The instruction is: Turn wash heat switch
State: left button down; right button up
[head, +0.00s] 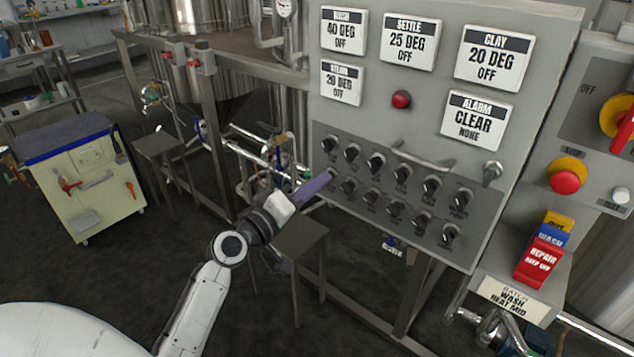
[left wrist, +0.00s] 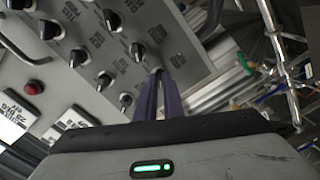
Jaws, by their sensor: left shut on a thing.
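The grey control panel (head: 330,75) carries two rows of black rotary switches with labels too small to read. My left gripper (head: 328,176) reaches its lower left corner. Its purple fingers are closed on the leftmost switch of the lower row, which they mostly hide. In the left wrist view the two fingers (left wrist: 159,78) meet at the panel's edge, with the switch hidden between them. A neighbouring black switch (head: 348,186) stands just to the right, and another (head: 330,144) above. My right gripper is out of view.
Display plates sit above the switches; the top left one (head: 344,30) reads 40 DEG OFF. A handle (head: 424,158) sticks out above the switch rows. A small stool (head: 298,238) stands below my gripper. A card (head: 513,297) reads BATCH WASH HEAT MID.

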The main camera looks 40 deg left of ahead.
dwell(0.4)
pick_arm(q)
jog(key=c, duration=1.9)
grip_release()
jog(key=shift+o, duration=0.2)
jog(key=shift+s, duration=0.1)
jog(key=s+b, duration=0.1)
jog(key=s, duration=0.9)
jog(key=shift+a+b, duration=0.4)
jog(key=shift+a, duration=0.05)
